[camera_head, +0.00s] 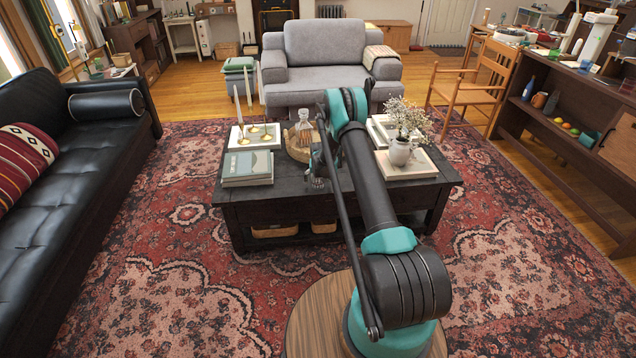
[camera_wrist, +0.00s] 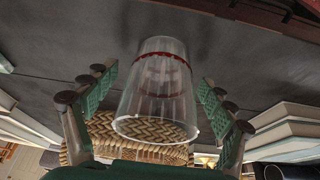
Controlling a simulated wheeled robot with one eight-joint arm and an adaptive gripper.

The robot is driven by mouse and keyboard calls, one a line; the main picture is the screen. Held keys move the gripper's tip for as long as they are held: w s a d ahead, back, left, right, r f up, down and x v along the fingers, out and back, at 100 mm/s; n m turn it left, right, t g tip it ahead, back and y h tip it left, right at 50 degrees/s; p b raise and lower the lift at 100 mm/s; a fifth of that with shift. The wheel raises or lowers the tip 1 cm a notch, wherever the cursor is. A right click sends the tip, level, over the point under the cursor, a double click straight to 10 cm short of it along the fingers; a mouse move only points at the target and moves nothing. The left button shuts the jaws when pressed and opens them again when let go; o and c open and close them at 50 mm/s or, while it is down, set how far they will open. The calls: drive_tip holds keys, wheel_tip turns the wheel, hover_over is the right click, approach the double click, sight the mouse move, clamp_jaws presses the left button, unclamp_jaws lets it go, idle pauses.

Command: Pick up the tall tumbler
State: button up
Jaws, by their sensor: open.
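The tall tumbler (camera_wrist: 158,85) is clear glass with a red band around it. In the wrist view it is in the middle, between the two fingers of my gripper (camera_wrist: 155,100). The fingers have green ribbed pads, and gaps show on both sides of the glass, so my gripper is open around it.
A woven tray (camera_wrist: 105,130) lies by the tumbler. A decanter (camera_head: 304,128) stands on the table. Books (camera_head: 247,168) and candlesticks (camera_head: 243,133) are to the left. A flower vase (camera_head: 400,152) on books stands to the right. The table's near edge is bare.

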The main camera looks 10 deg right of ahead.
drive_tip(key=c, duration=1.4)
drive_tip(key=shift+c, duration=0.5)
drive_tip(key=shift+r, duration=0.15)
